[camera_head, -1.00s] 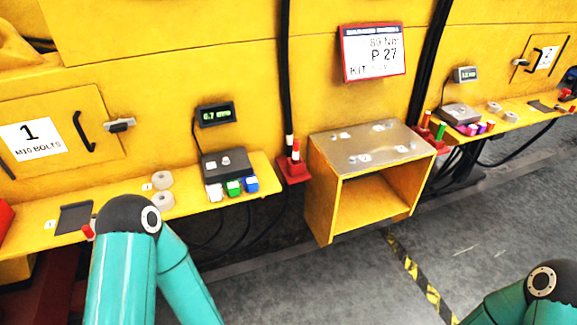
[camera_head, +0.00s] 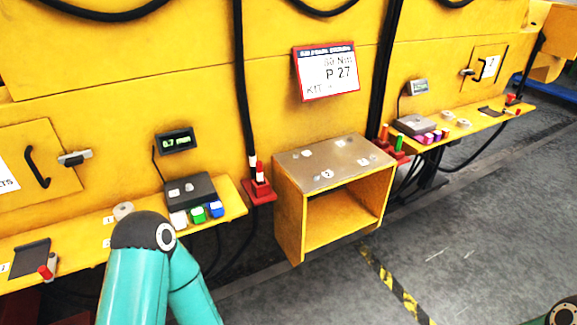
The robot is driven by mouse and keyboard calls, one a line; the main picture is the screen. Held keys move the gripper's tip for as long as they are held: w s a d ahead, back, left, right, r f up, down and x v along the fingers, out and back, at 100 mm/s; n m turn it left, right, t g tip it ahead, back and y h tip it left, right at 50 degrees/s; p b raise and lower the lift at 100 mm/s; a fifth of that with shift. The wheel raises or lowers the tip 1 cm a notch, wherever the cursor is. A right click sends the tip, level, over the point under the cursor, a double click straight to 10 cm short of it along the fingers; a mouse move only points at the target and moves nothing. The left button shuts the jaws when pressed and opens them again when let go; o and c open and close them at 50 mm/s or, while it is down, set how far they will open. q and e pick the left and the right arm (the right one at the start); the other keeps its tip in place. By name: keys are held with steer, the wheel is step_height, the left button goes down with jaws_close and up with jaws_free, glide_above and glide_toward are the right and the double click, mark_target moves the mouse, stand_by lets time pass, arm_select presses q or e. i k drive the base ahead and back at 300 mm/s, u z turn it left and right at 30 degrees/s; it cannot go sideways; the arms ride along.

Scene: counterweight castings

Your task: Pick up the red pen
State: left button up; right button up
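Several small red pen-like items show, and I cannot tell which is the red pen. One red and white upright piece (camera_head: 260,172) stands in a red block holder (camera_head: 259,191) left of the yellow box. A red upright stick (camera_head: 385,132) stands beside a green stick (camera_head: 399,143) in a second red holder right of the box. A small red cylinder (camera_head: 45,272) is at the far left of the left shelf, partly beside a pale one. My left arm's teal links fill the lower left; its gripper is out of view. Only a scrap of my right arm shows at the lower right corner.
An open-front yellow box (camera_head: 285,215) with a grey top holding small pale parts stands in the middle. The left shelf (camera_head: 80,240) carries a grey device (camera_head: 188,190) and coloured cubes. The right shelf (camera_head: 462,130) carries similar items.

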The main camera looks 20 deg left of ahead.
mark_target(258, 168)
steer(key=z, duration=0.15)
steer(key=i, duration=1.3)
steer(key=u, duration=0.5)
